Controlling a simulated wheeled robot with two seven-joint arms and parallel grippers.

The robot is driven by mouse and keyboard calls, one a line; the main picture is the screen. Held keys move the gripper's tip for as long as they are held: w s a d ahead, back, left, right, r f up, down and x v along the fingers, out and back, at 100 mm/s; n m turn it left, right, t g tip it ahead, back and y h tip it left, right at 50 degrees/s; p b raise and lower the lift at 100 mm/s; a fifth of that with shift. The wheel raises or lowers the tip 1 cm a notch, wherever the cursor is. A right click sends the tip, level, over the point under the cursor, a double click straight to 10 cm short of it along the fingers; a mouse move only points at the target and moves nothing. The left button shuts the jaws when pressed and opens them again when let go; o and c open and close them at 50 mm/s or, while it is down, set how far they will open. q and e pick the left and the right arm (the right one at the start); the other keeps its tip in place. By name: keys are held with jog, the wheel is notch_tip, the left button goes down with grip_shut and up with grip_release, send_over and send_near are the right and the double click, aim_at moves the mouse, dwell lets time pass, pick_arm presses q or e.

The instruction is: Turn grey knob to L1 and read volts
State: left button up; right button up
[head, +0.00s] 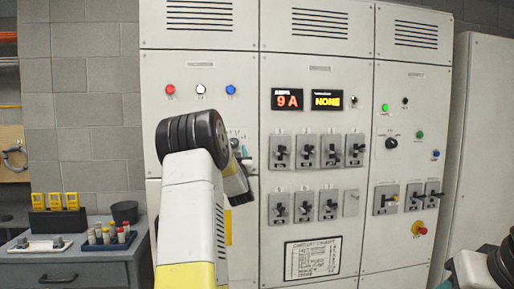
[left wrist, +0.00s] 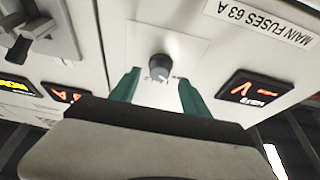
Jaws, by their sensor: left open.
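The grey knob (left wrist: 161,66) sits on a pale plate in the left wrist view, with small lettering beside it that is too small to read. My left gripper (left wrist: 158,81) is open, with one green finger on each side of the knob; I cannot tell whether they touch it. The volts display (left wrist: 252,91) beside it shows a red dash and V, upside down in this view.
An amps display (head: 287,99) reads 9 A, and the display beside it (head: 327,100) reads NONE. Several black-handled switches (head: 332,150) fill the middle panel. A red button (head: 419,229) is at lower right. A grey bench (head: 75,265) stands left of the cabinet.

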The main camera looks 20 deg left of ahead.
aim_at(233, 143)
pick_arm(q)
jog(key=shift+x, duration=2)
grip_shut()
jog(key=shift+m, duration=0.3)
jog(key=shift+s+a+r+m+t+h, duration=0.1)
jog(key=shift+m+t+h, duration=0.15)
jog(key=shift+m+h, duration=1.1)
jog(key=shift+r+m+t+h, duration=0.15)
jog(key=shift+m+h, duration=0.35)
jog(key=shift+m, duration=1.7)
jog(key=shift+s+a+f+m+t+h, duration=0.1)
jog(key=shift+m+t+h, duration=0.2)
jog(key=shift+m+h, duration=1.05)
jog(key=shift+r+m+y, duration=0.15)
jog(key=shift+m+y, duration=0.15)
jog(key=shift+m, duration=0.3)
